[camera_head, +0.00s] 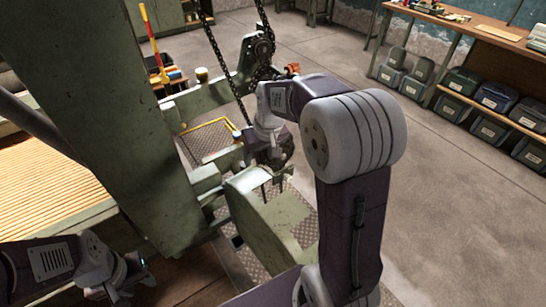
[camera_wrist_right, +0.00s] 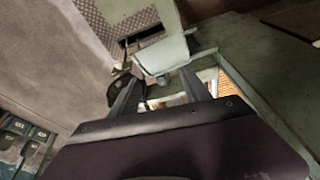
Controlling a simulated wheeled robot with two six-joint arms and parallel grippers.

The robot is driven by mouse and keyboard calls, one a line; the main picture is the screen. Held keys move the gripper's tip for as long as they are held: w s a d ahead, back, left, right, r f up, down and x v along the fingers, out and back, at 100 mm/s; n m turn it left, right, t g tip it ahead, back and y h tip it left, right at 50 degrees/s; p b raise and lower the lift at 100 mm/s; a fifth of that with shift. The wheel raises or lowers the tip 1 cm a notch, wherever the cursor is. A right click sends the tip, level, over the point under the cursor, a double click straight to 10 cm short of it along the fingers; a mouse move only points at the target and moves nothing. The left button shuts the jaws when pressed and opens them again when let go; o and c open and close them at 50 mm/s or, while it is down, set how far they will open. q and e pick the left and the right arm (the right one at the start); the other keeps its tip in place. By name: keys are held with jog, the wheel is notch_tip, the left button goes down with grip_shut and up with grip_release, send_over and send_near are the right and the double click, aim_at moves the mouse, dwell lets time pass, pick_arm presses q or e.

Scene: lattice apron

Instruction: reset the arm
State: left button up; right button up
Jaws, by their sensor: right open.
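My right arm (camera_head: 352,220) rises from the bottom of the head view, bends at a large grey joint and reaches left over the green machine. My right gripper (camera_head: 273,188) points down just above a green machine housing (camera_head: 265,220). It is open, with nothing seen between its fingers; the right wrist view shows the two fingers (camera_wrist_right: 160,88) apart, with machine parts beyond them. My left gripper (camera_head: 128,282) is low at the left, near the wooden surface. Its fingers are too small and dark to tell whether they are open.
A thick green post (camera_head: 105,110) stands close between my arms. Chains (camera_head: 220,60) hang by the machine near my right wrist. A slatted wooden bed (camera_head: 45,190) lies at the left. A workbench (camera_head: 480,30) with bins stands at the back right. The concrete floor (camera_head: 460,210) at the right is clear.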

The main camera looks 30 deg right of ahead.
jog(key=shift+s+a+n, duration=0.15)
jog(key=shift+s+n, duration=0.15)
